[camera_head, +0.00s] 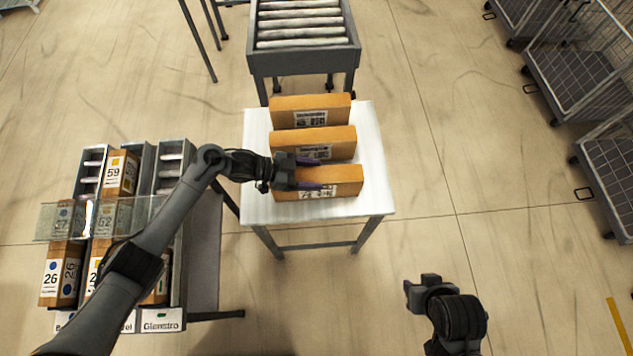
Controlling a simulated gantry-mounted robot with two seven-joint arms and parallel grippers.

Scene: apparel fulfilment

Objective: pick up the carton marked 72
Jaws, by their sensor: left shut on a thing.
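Three orange-brown cartons stand in a row on a small white table (358,206): a far carton (335,102), a middle carton (340,137) and a near carton (345,175). Each has a white label with dark print on its front; I cannot read a 72 on any carton. My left gripper (312,173) reaches in from the left with its purple-tipped fingers either side of the near carton's top, shut on it. The gripper partly covers that carton's left end and label. My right gripper (424,284) is away from the table, over the floor at lower right; its jaw opening is unclear.
A sloped rack (178,268) at left holds cartons marked 59 (119,173) and 26 (61,276), among others, under a clear panel (58,222). A roller conveyor (303,58) stands behind the table. Wire carts (590,75) line the right; open floor lies between.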

